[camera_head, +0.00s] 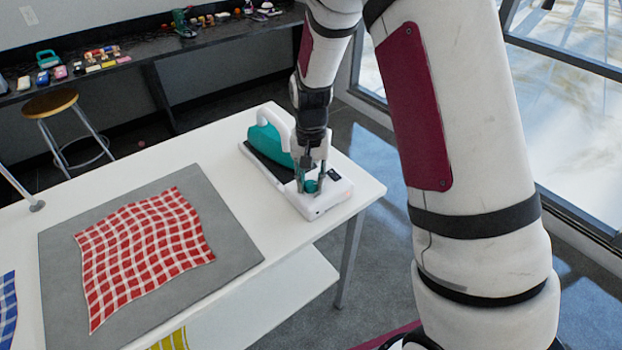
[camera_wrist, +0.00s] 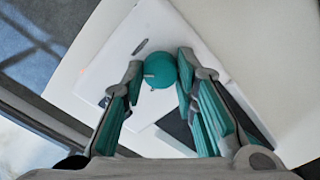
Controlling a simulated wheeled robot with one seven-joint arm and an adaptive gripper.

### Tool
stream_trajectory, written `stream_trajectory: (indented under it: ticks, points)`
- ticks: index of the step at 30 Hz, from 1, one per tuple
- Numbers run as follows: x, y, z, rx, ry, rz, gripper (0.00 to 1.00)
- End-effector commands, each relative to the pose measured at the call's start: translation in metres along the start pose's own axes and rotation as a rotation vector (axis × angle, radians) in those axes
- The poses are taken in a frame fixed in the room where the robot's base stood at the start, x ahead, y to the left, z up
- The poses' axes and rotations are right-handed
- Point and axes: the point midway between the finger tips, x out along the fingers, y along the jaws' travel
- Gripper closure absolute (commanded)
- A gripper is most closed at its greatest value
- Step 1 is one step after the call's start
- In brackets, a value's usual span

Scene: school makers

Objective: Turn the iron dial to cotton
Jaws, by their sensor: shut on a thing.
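The iron (camera_head: 269,137) is teal and white and rests on its white base (camera_head: 325,201) at the right end of the white table. The teal round dial (camera_head: 311,186) sits on the front part of the base. In the wrist view the dial (camera_wrist: 160,70) is between my two fingertips, with a small pale mark on its left side. My gripper (camera_head: 312,178) points down over the base and is shut on the dial. The dial's setting labels cannot be read, so I cannot tell which setting it points to.
A red checked cloth (camera_head: 145,250) lies on a grey mat (camera_head: 228,262) left of the iron. A blue cloth (camera_head: 7,308) and a yellow cloth (camera_head: 172,341) show at the edges. A stool (camera_head: 50,104) and a dark bench (camera_head: 140,64) with small items stand behind.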

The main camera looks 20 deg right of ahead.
Motion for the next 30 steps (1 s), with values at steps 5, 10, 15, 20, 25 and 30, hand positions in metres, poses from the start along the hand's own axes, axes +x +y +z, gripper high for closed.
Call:
stream_trajectory:
  ticks: [5,10,15,20,25,30]
  points:
    - [-0.0001,-0.0006,0.0015,0.166,-0.002,0.001,1.0]
    - [-0.0003,-0.0008,0.0016,0.326,-0.002,0.001,1.0]
    - [0.0,-0.0006,0.0019,0.479,-0.002,0.001,1.0]
    - [-0.0002,-0.001,0.0017,0.6,-0.002,0.001,1.0]
    - [0.0001,-0.0012,0.0015,0.698,-0.002,0.0,1.0]
    - [0.0001,-0.001,0.001,0.762,-0.001,0.0,1.0]
